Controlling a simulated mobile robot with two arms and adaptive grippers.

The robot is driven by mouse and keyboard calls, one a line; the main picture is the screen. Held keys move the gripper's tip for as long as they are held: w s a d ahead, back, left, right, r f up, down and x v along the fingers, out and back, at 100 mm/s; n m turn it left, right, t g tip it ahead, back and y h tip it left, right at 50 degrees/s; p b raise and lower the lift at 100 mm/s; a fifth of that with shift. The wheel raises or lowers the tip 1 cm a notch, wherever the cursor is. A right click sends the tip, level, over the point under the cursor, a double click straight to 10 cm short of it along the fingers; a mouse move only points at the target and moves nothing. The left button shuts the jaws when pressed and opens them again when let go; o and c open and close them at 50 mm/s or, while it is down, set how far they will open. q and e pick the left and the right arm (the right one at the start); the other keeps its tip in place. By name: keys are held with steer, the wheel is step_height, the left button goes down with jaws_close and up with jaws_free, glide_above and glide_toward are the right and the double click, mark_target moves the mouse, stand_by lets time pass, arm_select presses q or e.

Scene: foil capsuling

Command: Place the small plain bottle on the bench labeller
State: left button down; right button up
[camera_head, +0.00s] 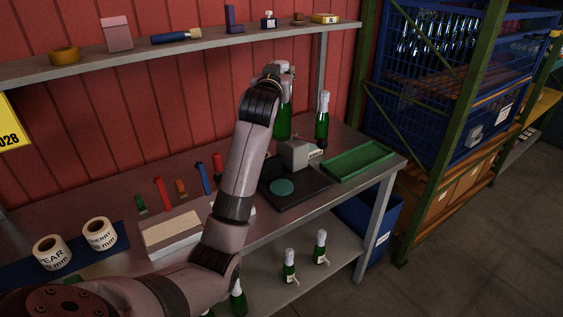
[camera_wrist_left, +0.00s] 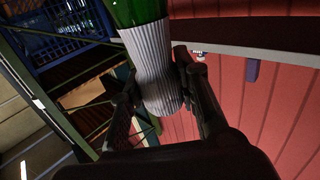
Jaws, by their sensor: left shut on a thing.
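A green bottle (camera_head: 284,120) with a pale foil neck hangs upright from my left gripper (camera_head: 282,72). In the left wrist view, the fingers (camera_wrist_left: 155,85) are closed around the ribbed silver foil (camera_wrist_left: 155,65), with green glass (camera_wrist_left: 137,10) beyond it. No label shows on the visible glass. The bench labeller (camera_head: 310,195) is a black base with a round teal pad (camera_head: 282,187) and a grey block (camera_head: 294,154). The bottle is behind and above the pad, close to the grey block; whether its base touches anything is unclear. My right gripper is not in view.
Another foil-necked green bottle (camera_head: 322,118) stands at the back right. A green tray (camera_head: 358,161) lies right of the labeller. Label rolls (camera_head: 100,234), a pale box (camera_head: 172,232) and coloured tools (camera_head: 162,193) are left. Bottles (camera_head: 320,247) stand on the lower shelf.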

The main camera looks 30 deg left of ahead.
mark_target(280, 139)
arm_select(q)
step_height(280, 139, down, 18)
steer(key=shift+f+p, duration=0.1)
steer(key=shift+p, duration=1.15)
steer(key=c, duration=1.7)
jaws_free()
steer(key=shift+f, duration=0.15)
steer(key=o, duration=0.5)
steer(key=shift+d, duration=0.1)
